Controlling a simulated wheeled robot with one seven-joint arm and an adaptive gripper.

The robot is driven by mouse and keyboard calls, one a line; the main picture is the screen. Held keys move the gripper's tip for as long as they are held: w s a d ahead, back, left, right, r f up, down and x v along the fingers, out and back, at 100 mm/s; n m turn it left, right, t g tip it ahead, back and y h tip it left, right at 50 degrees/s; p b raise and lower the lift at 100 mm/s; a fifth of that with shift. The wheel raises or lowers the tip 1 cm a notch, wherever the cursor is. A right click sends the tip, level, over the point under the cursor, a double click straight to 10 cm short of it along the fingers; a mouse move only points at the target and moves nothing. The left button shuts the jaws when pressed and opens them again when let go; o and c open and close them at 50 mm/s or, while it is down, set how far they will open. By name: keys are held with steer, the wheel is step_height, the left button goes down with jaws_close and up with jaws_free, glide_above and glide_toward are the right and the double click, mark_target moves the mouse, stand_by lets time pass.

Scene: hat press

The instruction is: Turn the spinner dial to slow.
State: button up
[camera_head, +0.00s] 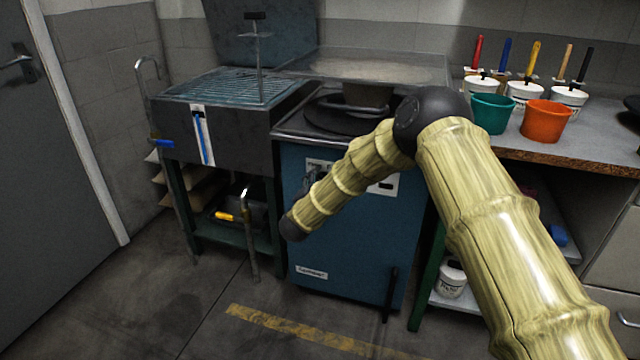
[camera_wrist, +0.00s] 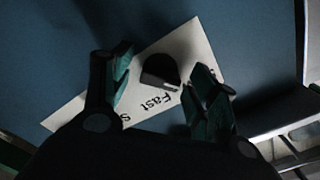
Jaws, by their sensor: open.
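The spinner dial (camera_wrist: 160,72) is a small black knob on a white label plate (camera_wrist: 190,45) in the wrist view. The word "Fast" is printed beside it, and the dial's straight edge faces that word. Other lettering is partly hidden by my fingers. My gripper (camera_wrist: 163,62) is open, with one green-tipped finger on each side of the dial. Gaps show between the fingers and the dial, so it is not gripped. In the head view, the plate (camera_head: 386,182) is on the front of the blue spinner cabinet (camera_head: 345,255), and my forearm hides the dial.
A counter at right holds a teal bucket (camera_head: 491,114), an orange bucket (camera_head: 546,121) and several white pots with brushes. Floor in front is open, with a yellow stripe (camera_head: 300,333).

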steer(key=v, duration=1.2)
steer(key=s+d+f+n+g+y, duration=0.3)
steer(key=s+d+f+n, duration=0.15)
steer(key=s+f, duration=0.5)
steer(key=s+d+f+n+g+y, duration=0.25)
steer(key=s+d+f, duration=0.3)
steer(key=f, duration=0.75)
steer(key=s+d+f+n+g, duration=0.1)
steer(key=s+d+f+g, duration=0.2)
steer(key=s, duration=0.5)
steer(key=s+d+f+n+g, duration=0.2)
steer(key=s+d+f, duration=0.2)
steer(key=s, duration=0.4)
steer(key=s+d+f+n+g, duration=0.1)
steer(key=s+d+f+g, duration=0.2)
steer(key=s, duration=0.5)
steer(key=s+d+n+g, duration=0.1)
steer(key=s+d+g, duration=0.15)
steer(key=s, duration=0.65)
steer(key=s+d+n+g, duration=0.1)
steer(key=s+d, duration=0.3)
steer(key=s, duration=0.5)
step_height(320, 180, up, 24)
steer(key=p, duration=2.4)
steer(key=shift+w+a+p, duration=0.2)
steer(key=shift+w+p, duration=0.15)
steer(key=shift+p, duration=0.05)
